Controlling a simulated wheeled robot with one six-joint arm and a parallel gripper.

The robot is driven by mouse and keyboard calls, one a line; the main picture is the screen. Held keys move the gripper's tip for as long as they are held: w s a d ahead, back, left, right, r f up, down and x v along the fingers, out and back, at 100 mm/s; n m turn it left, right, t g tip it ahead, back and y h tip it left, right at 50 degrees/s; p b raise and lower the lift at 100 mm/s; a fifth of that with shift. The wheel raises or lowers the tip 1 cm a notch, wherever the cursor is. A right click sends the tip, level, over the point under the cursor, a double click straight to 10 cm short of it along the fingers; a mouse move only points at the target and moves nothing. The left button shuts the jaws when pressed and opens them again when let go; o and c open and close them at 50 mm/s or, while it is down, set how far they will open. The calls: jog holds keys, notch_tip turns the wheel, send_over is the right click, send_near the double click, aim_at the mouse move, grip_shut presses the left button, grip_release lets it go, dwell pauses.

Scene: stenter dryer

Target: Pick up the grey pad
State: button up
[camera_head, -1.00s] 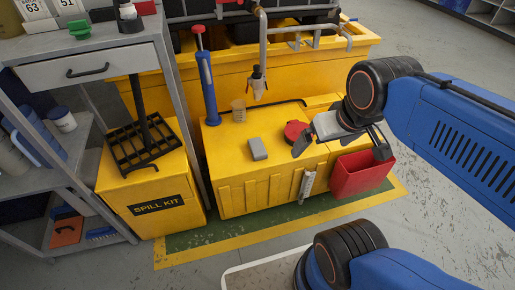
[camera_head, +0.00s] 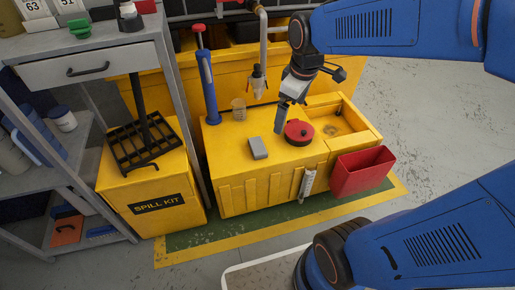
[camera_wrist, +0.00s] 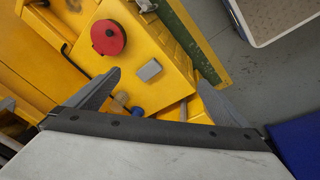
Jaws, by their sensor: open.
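The grey pad (camera_head: 258,148) is a small block lying flat on top of the yellow cabinet (camera_head: 235,190), left of a round red lid. It also shows in the wrist view (camera_wrist: 149,70), between and beyond the fingers. My gripper (camera_head: 279,128) hangs above the cabinet top, to the right of the pad in the head view, fingers pointing down. In the wrist view the two fingers (camera_wrist: 155,85) are spread wide with nothing between them. The gripper is open, empty and apart from the pad.
The red lid (camera_head: 299,133) lies close to the gripper. A blue pump tube (camera_head: 208,90), a clear beaker (camera_head: 239,110) and a tap nozzle (camera_head: 257,82) stand behind the pad. A red bin (camera_head: 361,172) hangs at the front right. The yellow spill kit box (camera_head: 155,200) is at the left.

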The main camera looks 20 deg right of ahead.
jog(key=w+a+f+n+g, duration=0.15)
jog(key=w+f+n, duration=0.35)
jog(key=w, duration=0.5)
jog(key=n+g, duration=0.1)
jog(key=n, duration=0.4)
send_near(258, 145)
jog(key=f, duration=0.3)
jog(key=shift+a, duration=0.35)
jog(key=shift+d+f, duration=0.15)
jog(key=shift+f, duration=2.55)
jog(key=c, duration=0.9)
jog(key=shift+r, duration=0.15)
